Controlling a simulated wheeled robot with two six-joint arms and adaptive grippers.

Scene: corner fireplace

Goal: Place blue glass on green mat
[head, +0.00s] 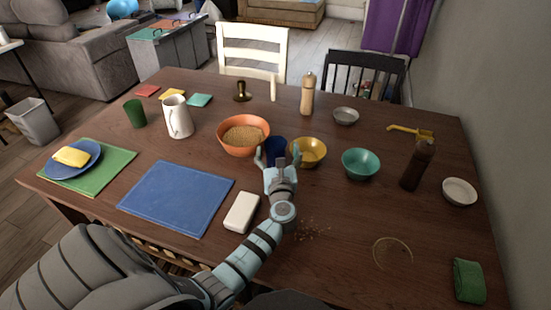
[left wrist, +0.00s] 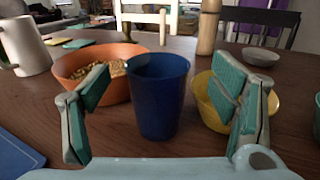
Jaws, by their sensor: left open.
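The blue glass (left wrist: 158,97) stands upright on the table between the orange bowl and the yellow bowl. In the head view the blue glass (head: 276,149) is partly hidden by my left gripper (head: 278,158). My left gripper is open, with its fingers on either side of the glass in the left wrist view (left wrist: 162,115); I see gaps between the fingers and the glass. The green mat (head: 116,173) lies at the left end of the table. A blue plate (head: 73,168) with a yellow cloth (head: 72,156) covers part of the mat. My right gripper is not in view.
The orange bowl (head: 243,148) and yellow bowl (head: 308,160) flank the glass closely. A blue mat (head: 177,198), a white block (head: 242,212), a white pitcher (head: 178,121) and a green cup (head: 135,114) stand or lie toward the left. A teal bowl (head: 360,164) is at right.

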